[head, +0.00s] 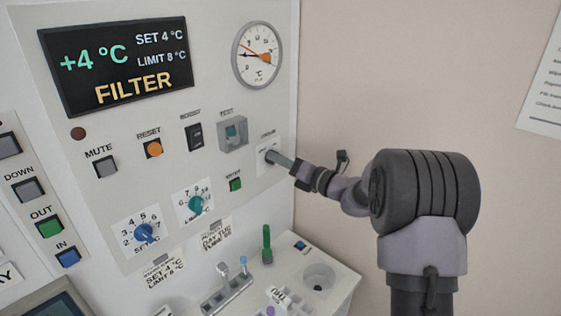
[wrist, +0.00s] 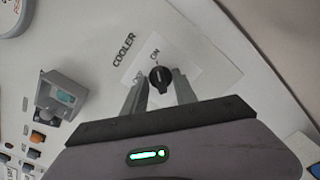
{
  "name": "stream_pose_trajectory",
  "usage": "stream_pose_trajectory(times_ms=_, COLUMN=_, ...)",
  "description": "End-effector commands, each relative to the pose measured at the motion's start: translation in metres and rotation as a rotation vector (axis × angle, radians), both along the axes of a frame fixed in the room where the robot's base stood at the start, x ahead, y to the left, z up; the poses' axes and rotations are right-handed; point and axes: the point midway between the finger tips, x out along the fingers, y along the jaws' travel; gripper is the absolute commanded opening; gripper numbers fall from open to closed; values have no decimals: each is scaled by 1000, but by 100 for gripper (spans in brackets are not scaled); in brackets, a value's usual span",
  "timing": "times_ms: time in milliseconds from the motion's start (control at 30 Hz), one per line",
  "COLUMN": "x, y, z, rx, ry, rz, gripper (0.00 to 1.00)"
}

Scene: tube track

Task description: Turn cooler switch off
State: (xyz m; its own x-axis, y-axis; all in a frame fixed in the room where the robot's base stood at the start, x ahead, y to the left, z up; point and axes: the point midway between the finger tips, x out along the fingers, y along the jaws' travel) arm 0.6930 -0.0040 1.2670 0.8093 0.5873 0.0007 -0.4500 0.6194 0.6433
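The cooler switch (wrist: 160,78) is a black rotary knob on a white plate marked COOLER and ON in the wrist view. My gripper (wrist: 158,92) is at the knob, with one grey finger on each side of it. The fingers are apart; whether they touch the knob I cannot tell. In the head view my gripper (head: 276,158) reaches the cooler plate (head: 266,148) from the right, and its fingers hide most of the knob.
A guarded test switch (head: 233,133) sits left of the cooler plate, and a green button (head: 235,184) below it. The display (head: 115,65) reads +4 °C and FILTER. A ledge below holds a green tube (head: 267,245) and a round well (head: 318,277).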

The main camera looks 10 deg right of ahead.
Motion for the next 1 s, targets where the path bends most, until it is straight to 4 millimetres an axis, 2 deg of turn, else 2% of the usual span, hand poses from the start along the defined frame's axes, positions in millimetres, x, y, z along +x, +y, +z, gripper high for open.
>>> stream_pose_trajectory(times_ms=167, x=0, y=0, z=0, rx=0, ry=0, rz=0, gripper=34)
stream_pose_trajectory(times_ms=367, x=0, y=0, z=0, rx=0, ry=1, rz=1, gripper=0)
stream_pose_trajectory(times_ms=767, x=0, y=0, z=-1, rx=-26, ry=-18, rz=1, gripper=0)
stream_pose_trajectory(times_ms=1000, x=-1, y=0, z=-3, rx=-138, ry=-100, rz=1, gripper=0)
